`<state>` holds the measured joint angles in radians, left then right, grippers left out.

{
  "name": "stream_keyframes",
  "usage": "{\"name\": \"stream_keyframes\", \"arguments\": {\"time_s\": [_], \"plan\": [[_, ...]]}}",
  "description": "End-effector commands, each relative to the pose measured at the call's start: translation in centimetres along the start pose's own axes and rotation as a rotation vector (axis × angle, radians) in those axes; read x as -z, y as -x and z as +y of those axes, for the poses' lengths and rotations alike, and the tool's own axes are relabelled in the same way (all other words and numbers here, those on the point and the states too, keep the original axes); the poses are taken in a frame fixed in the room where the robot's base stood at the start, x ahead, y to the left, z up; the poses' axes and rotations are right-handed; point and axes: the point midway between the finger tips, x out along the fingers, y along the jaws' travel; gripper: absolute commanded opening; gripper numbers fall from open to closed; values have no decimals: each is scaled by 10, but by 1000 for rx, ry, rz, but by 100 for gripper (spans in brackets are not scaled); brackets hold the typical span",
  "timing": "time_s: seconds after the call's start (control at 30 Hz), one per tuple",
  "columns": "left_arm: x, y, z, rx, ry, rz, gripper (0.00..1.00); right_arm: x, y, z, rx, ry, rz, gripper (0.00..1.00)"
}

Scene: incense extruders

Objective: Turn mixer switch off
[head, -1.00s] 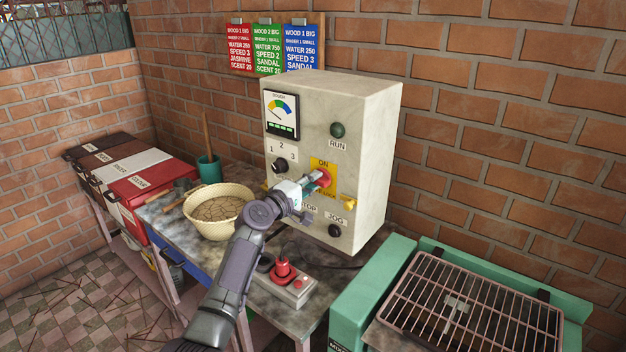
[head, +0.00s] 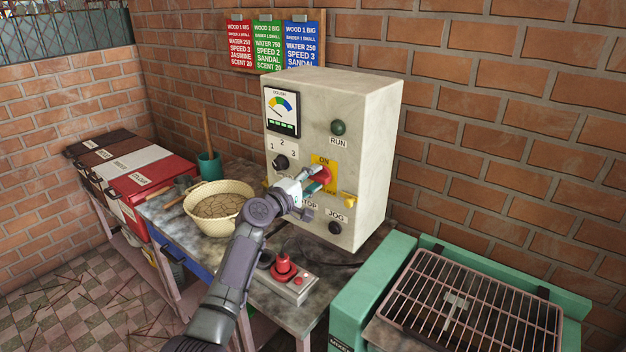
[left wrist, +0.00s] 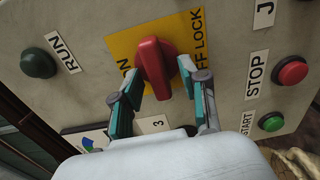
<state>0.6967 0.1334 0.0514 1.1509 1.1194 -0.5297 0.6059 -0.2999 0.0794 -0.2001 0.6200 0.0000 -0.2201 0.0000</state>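The mixer switch is a red rotary handle (head: 325,175) on a yellow plate (left wrist: 120,46) on the front of a pale control box (head: 374,125). The plate reads ON at one end and OFF LOCK at the other. My left gripper (head: 317,179) is at the switch, partly covering it in the head view. In the left wrist view the red handle (left wrist: 153,68) stands between the two teal-padded fingers of the left gripper (left wrist: 160,76). They are open, with gaps visible beside the handle. My right gripper is not in view.
The box also bears a green RUN button (head: 338,128), a speed knob (head: 280,163), a JOG button (head: 335,229) and a red STOP button (left wrist: 291,71). A wicker bowl (head: 217,187) and a red-buttoned control (head: 284,268) sit on the table. A green-framed rack (head: 400,262) stands right.

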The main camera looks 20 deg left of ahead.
Motion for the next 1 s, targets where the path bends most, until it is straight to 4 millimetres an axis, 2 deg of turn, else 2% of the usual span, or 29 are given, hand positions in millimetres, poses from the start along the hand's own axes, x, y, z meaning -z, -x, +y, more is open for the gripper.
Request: {"name": "stream_keyframes", "arguments": {"time_s": [0.27, 0.37, 0.8, 1.0], "plan": [[0, 8, -1, 0, -3, 0, 44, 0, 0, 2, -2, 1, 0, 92], [0, 20, -1, 0, -3, 1, 44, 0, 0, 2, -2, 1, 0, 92], [1, 103, -1, 1, -1, 1, 44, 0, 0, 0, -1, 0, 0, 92], [0, 119, -1, 2, -1, 0, 44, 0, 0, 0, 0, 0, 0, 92]]}}
